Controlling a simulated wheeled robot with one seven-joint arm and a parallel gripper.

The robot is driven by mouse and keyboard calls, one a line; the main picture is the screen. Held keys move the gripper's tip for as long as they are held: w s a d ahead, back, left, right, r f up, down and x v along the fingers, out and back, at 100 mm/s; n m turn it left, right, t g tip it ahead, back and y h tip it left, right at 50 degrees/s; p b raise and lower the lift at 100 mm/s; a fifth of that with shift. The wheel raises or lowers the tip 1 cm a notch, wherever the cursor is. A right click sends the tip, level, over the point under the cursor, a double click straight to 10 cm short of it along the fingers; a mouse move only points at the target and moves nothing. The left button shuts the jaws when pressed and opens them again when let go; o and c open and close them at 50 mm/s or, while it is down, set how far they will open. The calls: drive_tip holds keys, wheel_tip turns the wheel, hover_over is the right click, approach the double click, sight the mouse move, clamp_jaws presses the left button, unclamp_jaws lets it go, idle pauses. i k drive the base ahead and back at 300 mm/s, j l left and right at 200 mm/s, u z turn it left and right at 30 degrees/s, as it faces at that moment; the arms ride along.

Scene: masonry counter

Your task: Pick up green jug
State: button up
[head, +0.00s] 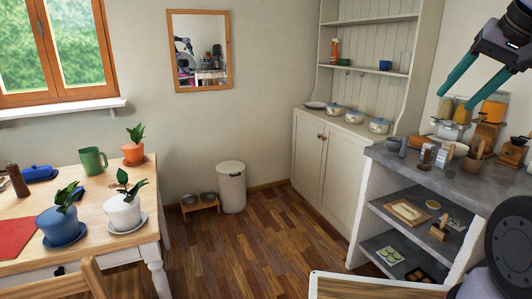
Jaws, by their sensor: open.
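The green jug (93,161) stands upright on the wooden table (85,193) at the left, towards the table's far side. It has a handle on its right side. My gripper (460,78) is at the upper right, high in front of the stone counter, with its two teal fingers spread apart and nothing between them. It is far from the jug, across the room.
An orange potted plant (134,152) stands right of the jug; white (124,213) and blue (60,226) potted plants stand nearer. A blue butter dish (40,173) lies left. A wooden chair (80,278) is at the near edge. The middle floor (235,250) is clear.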

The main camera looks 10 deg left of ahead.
sight(91, 157)
drive_tip(key=i+u, duration=0.35)
drive_tip(key=i, duration=0.2)
drive_tip(key=i+u, duration=0.35)
drive_tip(key=i, duration=0.15)
drive_tip(key=i+l+u, duration=0.4)
drive_tip(key=i+u, duration=0.35)
drive_tip(key=u, duration=0.15)
drive_tip(key=i+l+u, duration=0.15)
drive_tip(key=i+u, duration=0.3)
drive_tip(key=i+l+u, duration=0.2)
drive_tip(key=u, duration=0.3)
drive_tip(key=i+l+u, duration=0.25)
drive_tip(key=l+u, duration=0.25)
drive_tip(key=i+l+u, duration=0.45)
drive_tip(key=l, duration=0.15)
drive_tip(key=k, duration=0.1)
